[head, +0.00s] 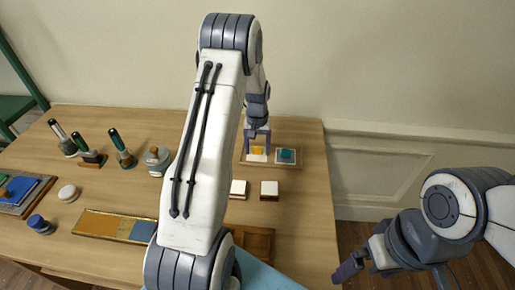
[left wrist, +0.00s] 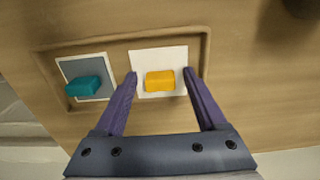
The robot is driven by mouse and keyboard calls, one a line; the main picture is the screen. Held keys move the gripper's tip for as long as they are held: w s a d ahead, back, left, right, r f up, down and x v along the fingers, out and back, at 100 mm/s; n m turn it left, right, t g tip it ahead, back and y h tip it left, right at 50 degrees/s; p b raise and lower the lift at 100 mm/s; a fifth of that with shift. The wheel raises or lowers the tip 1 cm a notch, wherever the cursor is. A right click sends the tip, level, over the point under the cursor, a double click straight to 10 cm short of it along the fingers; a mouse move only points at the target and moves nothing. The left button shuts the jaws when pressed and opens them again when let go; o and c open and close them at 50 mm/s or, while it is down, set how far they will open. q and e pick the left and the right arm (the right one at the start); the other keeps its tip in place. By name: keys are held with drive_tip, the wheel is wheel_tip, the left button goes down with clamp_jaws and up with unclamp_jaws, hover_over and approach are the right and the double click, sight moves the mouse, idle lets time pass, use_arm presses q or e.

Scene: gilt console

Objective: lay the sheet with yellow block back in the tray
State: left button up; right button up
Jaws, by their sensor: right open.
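The sheet with yellow block (left wrist: 158,56) is white and lies flat in the right part of the shallow wooden tray (left wrist: 120,40) in the left wrist view. Its yellow block (left wrist: 160,81) sits on it. My left gripper (left wrist: 160,74) is open, with one finger on each side of the block and visible gaps between. In the head view my left gripper (head: 257,134) is over the tray, partly covering the yellow block (head: 257,150). My right gripper (head: 348,268) is open and empty, off the table's right side.
A sheet with a teal block (left wrist: 83,86) lies beside it in the tray. Two white-topped blocks (head: 269,188) stand in front of the tray. Stamps (head: 122,148), a round-knobbed object (head: 157,159) and an orange-and-blue panel (head: 103,223) lie left. My left arm hides the table's middle.

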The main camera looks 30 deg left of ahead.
sight(258, 148)
use_arm(q)
wheel_tip(258, 148, up, 12)
drive_tip(key=b, duration=0.2)
drive_tip(key=s+d+r+m, duration=0.2)
drive_tip(key=s+d, duration=0.1)
drive_tip(key=d, duration=0.6)
drive_tip(key=s+d+r+m, duration=0.3)
drive_tip(key=d, duration=0.6)
drive_tip(key=s+d+m, duration=0.3)
drive_tip(key=s+d, duration=0.3)
drive_tip(key=s, duration=0.6)
drive_tip(key=s+d+m+h, duration=0.1)
drive_tip(key=s+d+m, duration=0.3)
drive_tip(key=s, duration=0.8)
drive_tip(key=shift+d+f+m, duration=0.3)
drive_tip(key=shift+d+f, duration=0.1)
drive_tip(key=shift+d, duration=0.6)
